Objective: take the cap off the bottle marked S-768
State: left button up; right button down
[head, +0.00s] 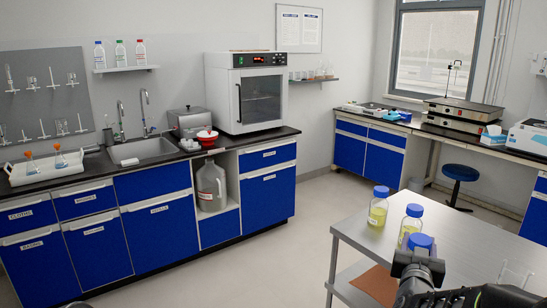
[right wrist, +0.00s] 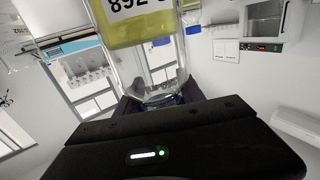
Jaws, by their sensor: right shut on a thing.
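Several-part detail is clearest at the right: two bottles with blue caps and yellow liquid, the farther bottle (head: 378,207) and the middle bottle (head: 411,223), stand upright on the metal table. A third blue cap (head: 420,242) is at my right gripper (head: 418,262), which hides the bottle under it. In the right wrist view, which is upside down, my right gripper is shut around the cap end of a bottle (right wrist: 135,38) with yellow liquid. Its label is cut off and shows "892". I cannot read S-768 anywhere.
The metal table (head: 479,236) has bare room right of the bottles. A brown mat (head: 376,285) lies at lower left of my right gripper. A blue stool (head: 460,173) stands behind the table. The blue-fronted counter with sink (head: 143,150) and oven is well away, left.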

pick_arm(q)
jog(key=shift+r+p, duration=0.35)
pick_arm(e)
jog(key=s+a+f+n+t+y, duration=0.1)
jog(key=a+f+y, duration=0.3)
jog(key=a, duration=0.5)
jog(key=s+a+f+n+y, duration=0.3)
jog(key=s+a+f+n, duration=0.1)
jog(key=a+f, duration=0.4)
jog(key=shift+s+a+f+t+y, duration=0.2)
jog(key=shift+a+f+t+y, duration=0.2)
jog(key=shift+f, duration=0.05)
jog(key=s+a+f+n+g+y, duration=0.2)
jog(key=s+a+f+n+y, duration=0.1)
jog(key=a, duration=0.4)
jog(key=s+a+f+n+g+y, duration=0.2)
jog(key=s+a+f+n+y, duration=0.1)
jog(key=s+a+n+y, duration=0.2)
jog(key=s+a+y, duration=0.2)
jog(key=a+y, duration=0.1)
jog(key=shift+s+a+f+y, duration=0.2)
jog(key=shift+s+f+y, duration=0.1)
jog(key=shift+f, duration=0.1)
pick_arm(q)
jog(key=shift+o, duration=0.4)
